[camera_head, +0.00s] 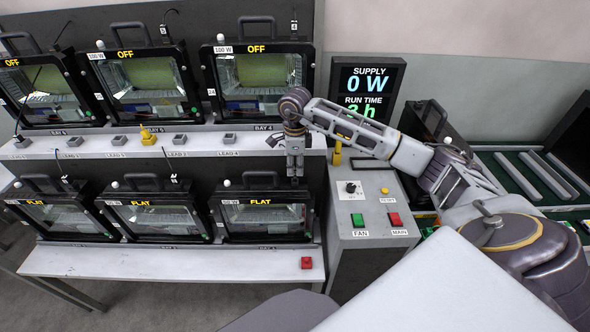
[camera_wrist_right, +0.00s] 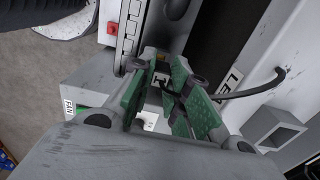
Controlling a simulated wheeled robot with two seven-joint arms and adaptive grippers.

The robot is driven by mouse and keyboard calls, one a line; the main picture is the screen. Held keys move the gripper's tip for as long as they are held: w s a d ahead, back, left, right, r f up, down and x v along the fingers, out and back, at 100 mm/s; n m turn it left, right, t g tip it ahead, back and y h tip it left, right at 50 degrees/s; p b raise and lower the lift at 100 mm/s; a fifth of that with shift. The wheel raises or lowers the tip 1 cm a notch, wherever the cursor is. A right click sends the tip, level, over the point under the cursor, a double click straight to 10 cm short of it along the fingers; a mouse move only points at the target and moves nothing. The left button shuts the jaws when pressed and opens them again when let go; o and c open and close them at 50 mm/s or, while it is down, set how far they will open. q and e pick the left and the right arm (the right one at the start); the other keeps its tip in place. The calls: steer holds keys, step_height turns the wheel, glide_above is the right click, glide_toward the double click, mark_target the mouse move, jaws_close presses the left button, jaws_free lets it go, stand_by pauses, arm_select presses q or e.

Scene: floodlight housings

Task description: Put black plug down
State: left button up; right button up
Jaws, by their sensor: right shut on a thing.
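My right gripper (camera_head: 295,172) hangs in front of the shelf edge at the right end of the floodlight rack, above the lower right housing. In the right wrist view its green-padded fingers (camera_wrist_right: 158,95) are closed around a small black plug (camera_wrist_right: 166,82). A black cable (camera_wrist_right: 262,92) runs from the plug to the right. In the head view the plug is mostly hidden by the gripper. A grey square holder (camera_wrist_right: 283,135) with an open top stands on the shelf beside the gripper, apart from the plug. My left gripper is not in view.
Upper floodlights (camera_head: 262,75) read OFF; lower ones (camera_head: 262,215) read FLAT. The shelf (camera_head: 200,150) carries grey holders (camera_head: 230,138) and a yellow plug (camera_head: 148,137). A control box (camera_head: 375,215) with green and red buttons stands right.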

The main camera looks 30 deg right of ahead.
steer(key=shift+f, duration=0.75)
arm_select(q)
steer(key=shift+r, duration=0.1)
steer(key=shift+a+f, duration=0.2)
arm_select(e)
steer(key=shift+f, duration=0.25)
steer(key=shift+f+b, duration=0.2)
steer(key=shift+b, duration=0.15)
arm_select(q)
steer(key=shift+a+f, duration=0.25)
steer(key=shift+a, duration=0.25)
arm_select(e)
steer(key=shift+f, duration=0.1)
steer(key=o, duration=0.9)
steer(key=shift+c, duration=0.2)
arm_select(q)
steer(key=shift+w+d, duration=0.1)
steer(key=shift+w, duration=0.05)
